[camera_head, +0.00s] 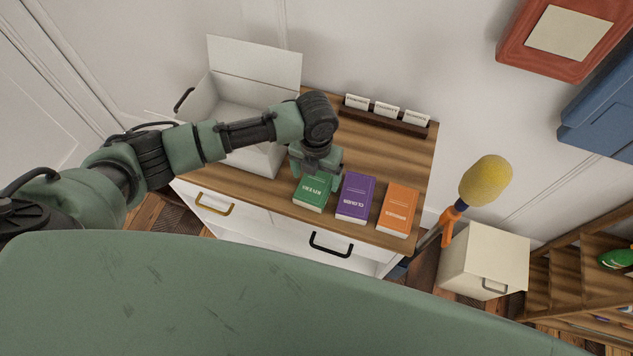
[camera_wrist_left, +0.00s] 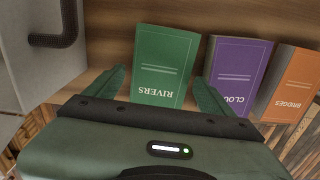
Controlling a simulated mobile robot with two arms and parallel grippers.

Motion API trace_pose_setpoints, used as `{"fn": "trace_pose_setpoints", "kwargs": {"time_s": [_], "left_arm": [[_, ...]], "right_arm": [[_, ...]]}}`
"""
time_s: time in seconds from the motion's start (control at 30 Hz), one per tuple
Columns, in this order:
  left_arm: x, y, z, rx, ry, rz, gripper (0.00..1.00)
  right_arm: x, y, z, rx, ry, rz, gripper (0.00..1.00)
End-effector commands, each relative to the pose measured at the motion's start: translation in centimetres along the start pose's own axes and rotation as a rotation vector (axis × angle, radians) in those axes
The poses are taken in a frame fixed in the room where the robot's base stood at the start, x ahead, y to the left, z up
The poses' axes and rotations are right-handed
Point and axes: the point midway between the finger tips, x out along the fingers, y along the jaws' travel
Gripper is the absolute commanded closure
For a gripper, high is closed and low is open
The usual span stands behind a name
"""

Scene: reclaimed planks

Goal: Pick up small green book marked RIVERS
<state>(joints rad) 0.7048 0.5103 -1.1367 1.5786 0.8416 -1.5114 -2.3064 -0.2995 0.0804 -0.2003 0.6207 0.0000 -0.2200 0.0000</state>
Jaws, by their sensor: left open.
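The small green book marked RIVERS (camera_head: 313,191) lies on the wooden top of a white cabinet, at the left of a row of three books. It also shows in the left wrist view (camera_wrist_left: 166,62). My left gripper (camera_head: 317,177) is over the green book, partly hiding its far end in the head view. In the left wrist view my left gripper (camera_wrist_left: 160,85) is open, with one finger on each side of the green book. The right finger is in the gap towards the purple book. I cannot tell whether the fingers touch the book. My right gripper is not in view.
A purple book (camera_head: 356,197) and an orange book (camera_head: 398,209) lie to the right of the green one. An open white box (camera_head: 225,120) stands at the left. A dark holder with white cards (camera_head: 385,121) stands at the back. The cabinet front has drawer handles (camera_head: 331,244).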

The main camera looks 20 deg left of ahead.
Motion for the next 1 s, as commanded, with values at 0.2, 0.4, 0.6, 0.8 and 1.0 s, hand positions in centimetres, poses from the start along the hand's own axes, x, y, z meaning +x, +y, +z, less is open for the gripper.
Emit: {"fn": "trace_pose_setpoints", "kwargs": {"time_s": [0.2,0.4,0.6,0.8,1.0], "left_arm": [[2.8,-0.1,-0.1,-0.002,0.002,0.001,0.16],[3.3,-0.1,0.0,-0.001,-0.001,0.001,0.16],[3.3,-0.1,0.0,-0.001,-0.001,0.001,0.5],[3.2,-0.1,0.0,-0.002,-0.002,0.0,0.77],[3.0,-0.1,0.1,-0.002,-0.003,-0.001,0.77]], "right_arm": [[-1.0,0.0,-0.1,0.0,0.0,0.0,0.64],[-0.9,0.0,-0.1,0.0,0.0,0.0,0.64],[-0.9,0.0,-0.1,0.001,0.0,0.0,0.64],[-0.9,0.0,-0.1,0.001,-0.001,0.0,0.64],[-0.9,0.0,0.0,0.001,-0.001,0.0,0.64]]}}
